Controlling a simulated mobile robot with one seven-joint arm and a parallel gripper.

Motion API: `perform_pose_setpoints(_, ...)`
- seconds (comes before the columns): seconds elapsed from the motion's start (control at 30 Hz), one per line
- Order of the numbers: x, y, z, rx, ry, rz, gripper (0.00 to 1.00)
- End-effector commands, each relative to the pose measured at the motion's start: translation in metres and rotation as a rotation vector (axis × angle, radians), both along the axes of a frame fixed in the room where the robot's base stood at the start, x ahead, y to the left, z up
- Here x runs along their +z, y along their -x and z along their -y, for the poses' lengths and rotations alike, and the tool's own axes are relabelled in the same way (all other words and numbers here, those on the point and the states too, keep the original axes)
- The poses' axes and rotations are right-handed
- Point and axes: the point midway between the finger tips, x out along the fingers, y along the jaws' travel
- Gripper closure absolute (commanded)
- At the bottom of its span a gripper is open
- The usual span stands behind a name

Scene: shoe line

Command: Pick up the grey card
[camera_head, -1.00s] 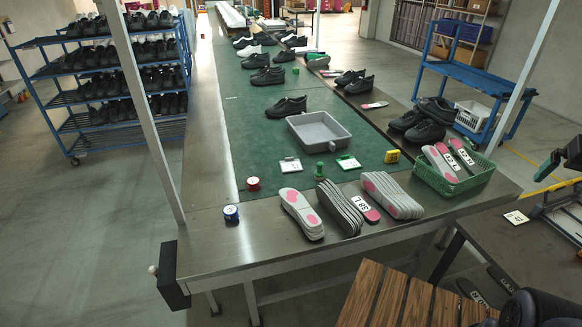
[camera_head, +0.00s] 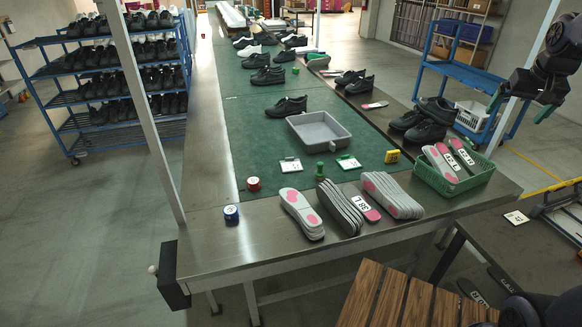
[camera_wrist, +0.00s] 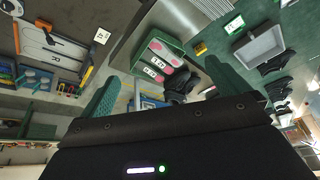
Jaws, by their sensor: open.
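Two small cards lie on the green mat. The left one is a pale card (camera_head: 290,165) with a greyish-white border, the likeliest grey card. The right one is a white card with a green border (camera_head: 348,162), which also shows in the wrist view (camera_wrist: 235,23). My gripper (camera_head: 521,106) is raised at the upper right of the head view, well away from both cards. In the wrist view its two green fingers (camera_wrist: 165,92) are spread wide with nothing between them.
A grey tray (camera_head: 346,143) stands just behind the cards, with a green knob-like piece (camera_head: 320,170) between them. Stacks of insoles (camera_head: 340,207) line the front edge. A green basket (camera_head: 482,178) and black shoes (camera_head: 425,132) stand to the right. A white card (camera_head: 516,217) lies on the side table.

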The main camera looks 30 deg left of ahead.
Motion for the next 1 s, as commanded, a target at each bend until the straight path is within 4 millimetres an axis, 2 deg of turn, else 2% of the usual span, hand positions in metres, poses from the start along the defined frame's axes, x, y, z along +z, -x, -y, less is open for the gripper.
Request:
perform_pose_setpoints(0.03, -0.002, -0.015, -0.014, 0.016, 0.0, -0.005, 0.0)
perform_pose_setpoints(0.2, -0.006, -0.06, -0.059, 0.057, -0.003, -0.008, 0.0)
perform_pose_setpoints(0.37, -0.017, -0.098, -0.107, 0.095, -0.006, -0.009, 0.0)
perform_pose_setpoints(0.5, -0.03, -0.128, -0.154, 0.13, -0.005, -0.011, 0.0)
perform_pose_setpoints(0.67, -0.052, -0.157, -0.211, 0.171, -0.003, -0.014, 0.0)
perform_pose_setpoints(0.8, -0.075, -0.177, -0.265, 0.205, -0.001, -0.012, 0.0)
perform_pose_setpoints(1.0, -0.115, -0.196, -0.344, 0.257, 0.004, -0.01, 0.0)
